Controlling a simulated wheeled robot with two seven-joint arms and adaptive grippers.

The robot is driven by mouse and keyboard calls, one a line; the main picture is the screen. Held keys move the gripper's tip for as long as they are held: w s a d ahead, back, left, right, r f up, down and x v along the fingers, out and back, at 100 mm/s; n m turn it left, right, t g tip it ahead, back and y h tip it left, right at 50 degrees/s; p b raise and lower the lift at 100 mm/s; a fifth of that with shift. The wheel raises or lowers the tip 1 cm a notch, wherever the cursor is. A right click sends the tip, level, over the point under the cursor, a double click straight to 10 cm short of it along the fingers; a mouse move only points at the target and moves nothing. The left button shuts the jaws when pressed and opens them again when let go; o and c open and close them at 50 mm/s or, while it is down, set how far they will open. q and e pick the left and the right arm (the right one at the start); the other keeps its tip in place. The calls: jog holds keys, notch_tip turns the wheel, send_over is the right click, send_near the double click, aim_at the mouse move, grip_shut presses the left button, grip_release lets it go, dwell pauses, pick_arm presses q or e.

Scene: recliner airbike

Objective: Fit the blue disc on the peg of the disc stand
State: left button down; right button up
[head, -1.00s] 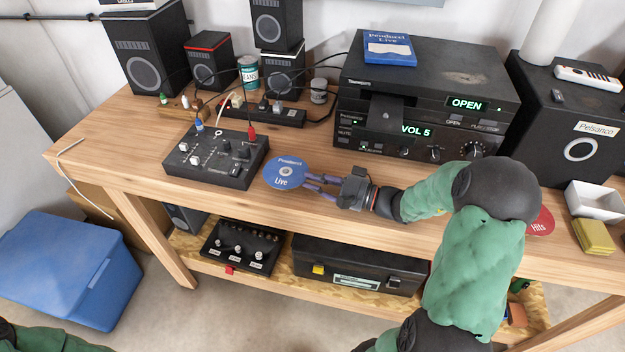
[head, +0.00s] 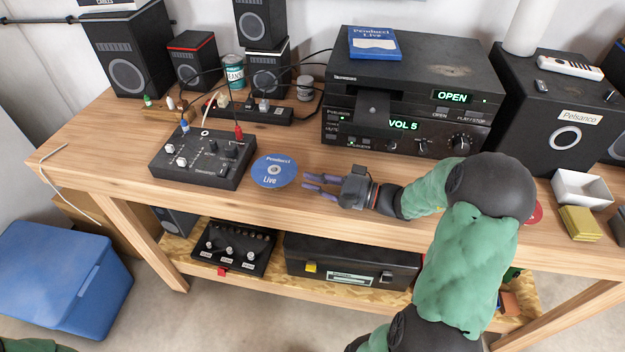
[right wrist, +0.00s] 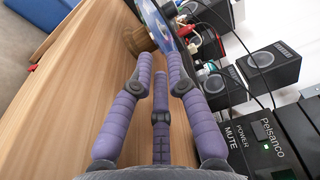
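The blue disc (head: 274,171), labelled "Live", lies roughly flat just right of the black mixer. In the right wrist view the disc (right wrist: 158,22) sits over a round wooden stand (right wrist: 138,40), which lifts it off the tabletop. The disc hides most of the stand in the head view. A small spot shows at the disc's middle, but I cannot tell how far the peg passes through. My right gripper (head: 306,183) is open and empty, with its purple fingers pointing at the disc's right edge across a small gap. My left gripper is out of view.
The black mixer (head: 203,157) with cables stands left of the disc. The player (head: 410,125) stands behind my right gripper, its tray out and its display reading "OPEN". A red disc (head: 536,212), a white box (head: 582,188) and a yellow sponge-like block (head: 580,223) are at the right.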

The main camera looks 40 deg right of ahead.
jog(key=o, duration=0.6)
jog(key=shift+c, duration=0.2)
jog(key=v, duration=0.7)
jog(key=shift+s+d, duration=0.15)
jog(key=shift+s, duration=0.05)
